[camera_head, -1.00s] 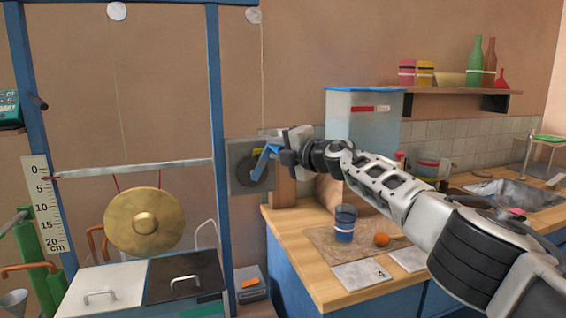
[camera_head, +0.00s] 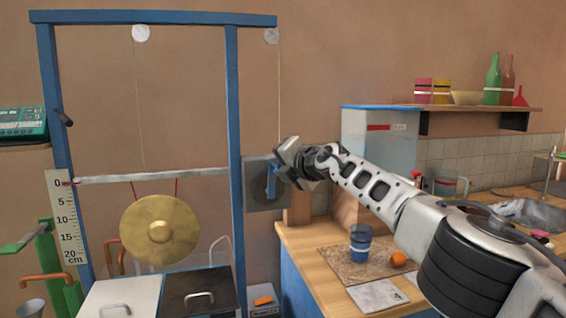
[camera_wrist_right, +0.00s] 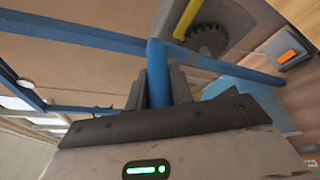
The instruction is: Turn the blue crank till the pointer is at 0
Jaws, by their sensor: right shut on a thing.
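The blue crank (camera_head: 270,184) sits on a grey plate (camera_head: 254,200) at the right post of the blue frame (camera_head: 235,110). My right gripper (camera_head: 278,172) is shut on the crank's handle; in the right wrist view the blue handle (camera_wrist_right: 157,75) stands between the two fingers. The white scale (camera_head: 64,222) on the left post reads 0 to 20 cm, with 0 at the top. The red pointer (camera_head: 70,183) at the left end of the pale bar (camera_head: 150,176) is level with about the 0 mark. A brass gong (camera_head: 159,229) hangs from this bar. My left gripper is out of view.
A wooden counter (camera_head: 318,270) at the right holds a blue cup (camera_head: 360,242), an orange ball (camera_head: 398,259) and a clear bin (camera_head: 378,140). A white lidded box (camera_head: 125,295) and a black one (camera_head: 199,290) stand below the gong.

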